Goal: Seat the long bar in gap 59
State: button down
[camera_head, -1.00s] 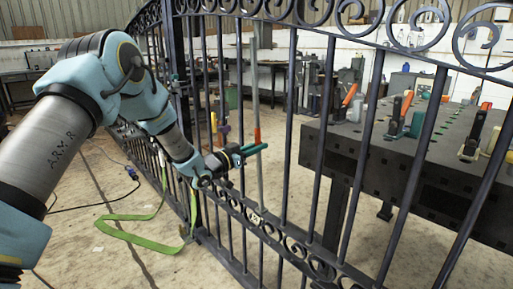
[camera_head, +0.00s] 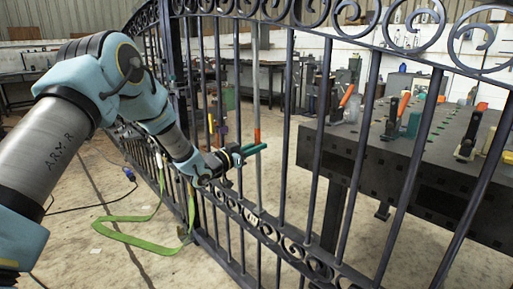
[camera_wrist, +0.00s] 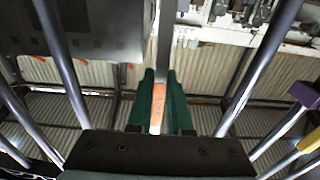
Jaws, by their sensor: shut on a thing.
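The long bar (camera_head: 257,80) is light grey with an orange band and stands about upright in line with the dark gate (camera_head: 228,130). My gripper (camera_head: 253,149) has green fingers shut on the bar at the orange band. The wrist view shows the bar (camera_wrist: 164,40) between the green fingers (camera_wrist: 160,100). The bar's lower end is close to a small pale tag (camera_head: 256,213) on the gate's lower rail. The tag's number is too small to read. I cannot tell whether either bar end is inside the rails.
Dark gate uprights stand on both sides of my gripper. A dark perforated table (camera_head: 400,155) with several orange-handled clamps (camera_head: 396,115) is behind the gate at right. A green strap (camera_head: 135,238) lies on the floor at left.

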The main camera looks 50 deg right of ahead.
jog(key=shift+s+d+f, duration=0.1)
jog(key=shift+d+f, duration=0.2)
jog(key=shift+d, duration=0.2)
dwell(0.3)
jog(key=c, duration=1.2)
grip_release()
jog(key=shift+c, duration=0.2)
jog(key=o, duration=0.5)
jog(key=shift+r, duration=0.15)
jog(key=a, duration=1)
jog(key=shift+w+a+b, duration=0.35)
jog(key=shift+a, duration=0.05)
jog(key=shift+w, duration=0.1)
